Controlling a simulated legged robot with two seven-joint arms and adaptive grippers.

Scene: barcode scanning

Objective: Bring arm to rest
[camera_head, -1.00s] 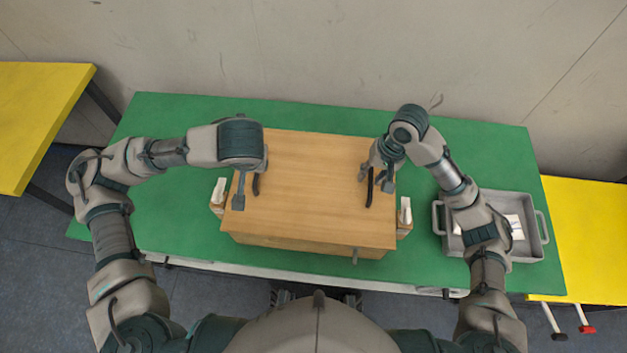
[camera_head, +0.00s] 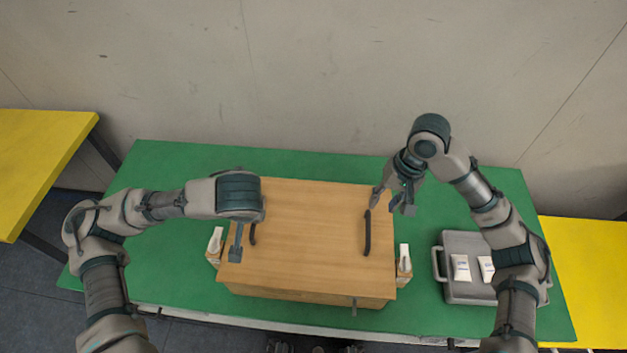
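My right gripper (camera_head: 390,202) hangs at the right edge of the wooden box (camera_head: 310,240), above and right of the box's right black handle (camera_head: 367,233). Its fingers are spread and nothing shows between them. My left gripper (camera_head: 243,245) is over the left side of the box, by the left black handle (camera_head: 252,233). One grey finger shows clearly; the arm hides much of the rest, so I cannot tell how far it is open.
The box stands on a green table (camera_head: 160,275). White devices in wooden holders stand at its left (camera_head: 215,240) and right (camera_head: 404,258). Yellow tables flank both sides.

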